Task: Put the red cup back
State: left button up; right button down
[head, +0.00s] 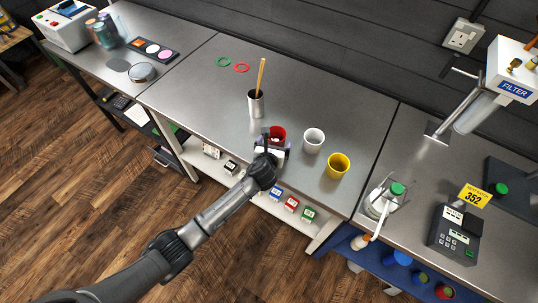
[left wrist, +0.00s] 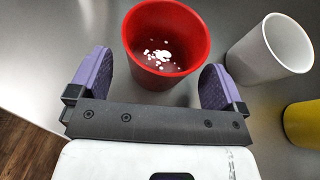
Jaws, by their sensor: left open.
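The red cup (head: 277,133) stands upright on the steel bench, partly hidden behind my left gripper in the head view. In the left wrist view the red cup (left wrist: 166,50) has white bits in its bottom. My left gripper (head: 272,146) is open, its purple fingers (left wrist: 157,75) to either side of the cup's near part. Green and red rings (head: 241,68) lie flat on the bench farther back. My right gripper is not in view.
A white cup (head: 313,140) and a yellow cup (head: 338,165) stand to the right of the red cup. A metal beaker (head: 256,105) with a wooden stick stands behind it. Several small boxes (head: 291,203) sit on the shelf below. The bench's back middle is clear.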

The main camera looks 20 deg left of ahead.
pick_arm(q)
jog(key=p+v, duration=0.1)
jog(key=v, duration=0.9)
jog(key=shift+f, duration=0.15)
jog(key=s+a+f+n+g+h, duration=0.1)
jog(key=s+n+g, duration=0.3)
jog(key=s+n, duration=1.2)
jog(key=s+a+f+n+g+h, duration=0.1)
jog(key=s+a+n+g, duration=0.2)
jog(key=s+n, duration=1.3)
jog(key=s+g, duration=0.2)
jog(key=shift+f+g, duration=0.2)
jog(key=shift+g, duration=0.1)
